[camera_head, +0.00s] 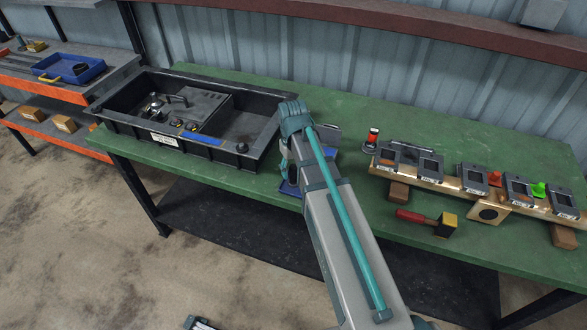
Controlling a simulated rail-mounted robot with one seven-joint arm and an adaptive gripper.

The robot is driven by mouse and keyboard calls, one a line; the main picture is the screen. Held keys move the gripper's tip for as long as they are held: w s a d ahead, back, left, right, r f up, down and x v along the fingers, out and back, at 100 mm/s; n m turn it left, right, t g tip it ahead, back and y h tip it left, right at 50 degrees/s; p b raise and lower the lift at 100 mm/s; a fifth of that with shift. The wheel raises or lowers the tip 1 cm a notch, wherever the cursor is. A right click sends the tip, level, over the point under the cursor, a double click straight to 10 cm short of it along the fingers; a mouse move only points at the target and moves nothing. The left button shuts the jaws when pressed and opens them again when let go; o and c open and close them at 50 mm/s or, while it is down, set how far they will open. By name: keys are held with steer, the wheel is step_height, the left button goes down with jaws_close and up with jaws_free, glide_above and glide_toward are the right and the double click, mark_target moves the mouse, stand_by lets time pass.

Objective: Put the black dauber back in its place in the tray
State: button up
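I cannot pick out the black dauber for certain. A small upright piece with a black base and a red and white top (372,141) stands on the green table, right of my arm. A large black tray (214,146) with a white label sits on the left of the table, with small dark parts and a blue strip inside. My arm reaches over the table between the black tray and the wooden rail.
A wooden rail (455,187) carries several grey framed blocks, with orange and green pieces. A red-handled mallet (430,222) lies in front of it. A shelf unit (60,92) with a blue tray stands at far left. The table's back middle is clear.

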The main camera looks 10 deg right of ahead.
step_height(320, 180, up, 12)
steer(key=b, duration=0.2)
steer(key=shift+r, duration=0.2)
stand_by(0.5)
steer(key=shift+a, duration=0.1)
steer(key=s+a+f+g+p, duration=0.1)
steer(key=s+a+f, duration=0.25)
steer(key=f, duration=0.35)
steer(key=s+a+f+g+y, duration=0.1)
steer(key=s+a+f, duration=0.25)
steer(key=f, duration=0.35)
steer(key=s+a+f+g+p, duration=0.15)
steer(key=a+f, duration=0.25)
steer(key=f, duration=0.4)
steer(key=s+d+f+g+b, duration=0.1)
steer(key=s+d+f, duration=0.2)
steer(key=s+f, duration=0.7)
steer(key=s+d+f+m+g+b, duration=0.1)
steer(key=s+d+f, duration=0.3)
steer(key=s+f, duration=0.5)
steer(key=s+d+f+m+g+b, duration=0.1)
steer(key=s+d+f, duration=0.3)
steer(key=s+f, duration=0.6)
steer(key=s, duration=0.4)
steer(key=shift+s+f+h+b, duration=0.15)
steer(key=shift+f+h+b, duration=0.15)
steer(key=shift+f+h, duration=0.1)
steer(key=shift+d, duration=0.1)
